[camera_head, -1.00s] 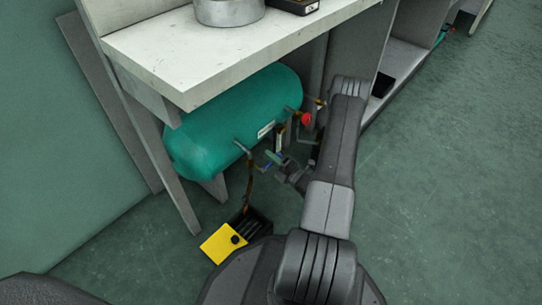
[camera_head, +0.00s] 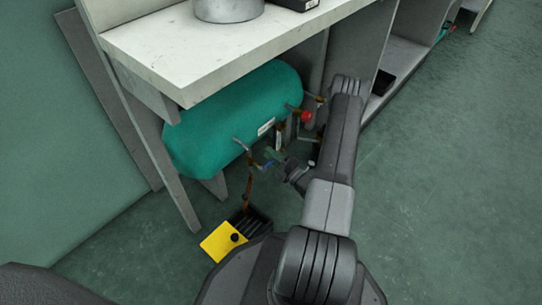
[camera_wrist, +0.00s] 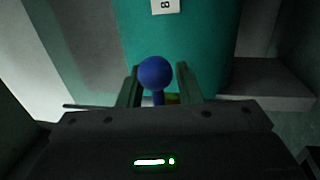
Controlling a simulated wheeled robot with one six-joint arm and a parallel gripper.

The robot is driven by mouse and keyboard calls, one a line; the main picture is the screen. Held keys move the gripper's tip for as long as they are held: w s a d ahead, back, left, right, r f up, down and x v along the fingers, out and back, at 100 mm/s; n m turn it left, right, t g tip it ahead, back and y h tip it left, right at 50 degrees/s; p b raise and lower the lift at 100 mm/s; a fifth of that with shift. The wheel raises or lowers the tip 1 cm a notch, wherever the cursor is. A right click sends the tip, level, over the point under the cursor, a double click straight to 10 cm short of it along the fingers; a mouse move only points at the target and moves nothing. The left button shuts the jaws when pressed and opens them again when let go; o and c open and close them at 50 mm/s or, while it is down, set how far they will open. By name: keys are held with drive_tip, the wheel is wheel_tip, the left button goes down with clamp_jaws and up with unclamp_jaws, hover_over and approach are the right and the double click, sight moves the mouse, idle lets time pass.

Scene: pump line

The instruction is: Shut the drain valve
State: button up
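A teal tank (camera_head: 225,125) lies under the workbench, with pipes and fittings on its near side. A blue ball knob (camera_wrist: 156,73) shows in the wrist view between the fingers of my gripper (camera_wrist: 159,82). The gripper is open, with one finger on each side of the knob and a thin gap at the right. In the head view my gripper (camera_head: 276,160) is small, close to the blue part at the tank's lower pipe. A thin brownish line (camera_head: 248,188) runs down from that pipe. The knob's stem is mostly hidden by my gripper.
A black tray with a yellow panel (camera_head: 222,243) stands on the floor below. The bench top (camera_head: 190,60) overhangs the tank. Floor to the right is clear.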

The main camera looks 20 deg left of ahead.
drive_tip(key=shift+s+d, duration=0.1)
drive_tip(key=p+v, duration=0.3)
drive_tip(key=v, duration=1)
drive_tip(key=shift+d, duration=0.25)
drive_tip(key=shift+s+f, duration=0.1)
drive_tip(key=shift+f, duration=0.05)
drive_tip(key=b+x, duration=0.3)
drive_tip(key=x, duration=1.1)
drive_tip(key=shift+s+d, duration=0.1)
drive_tip(key=p+v, duration=0.4)
drive_tip(key=v, duration=1)
drive_tip(key=w+a+r+n+b, duration=0.1)
drive_tip(key=w+a+r, duration=0.1)
drive_tip(key=a, duration=0.4)
drive_tip(key=w+a+r+n+b, duration=0.1)
drive_tip(key=w+a+r+b, duration=0.1)
drive_tip(key=a, duration=0.5)
drive_tip(key=shift+w+n+g, duration=0.3)
drive_tip(key=shift+w, duration=0.3)
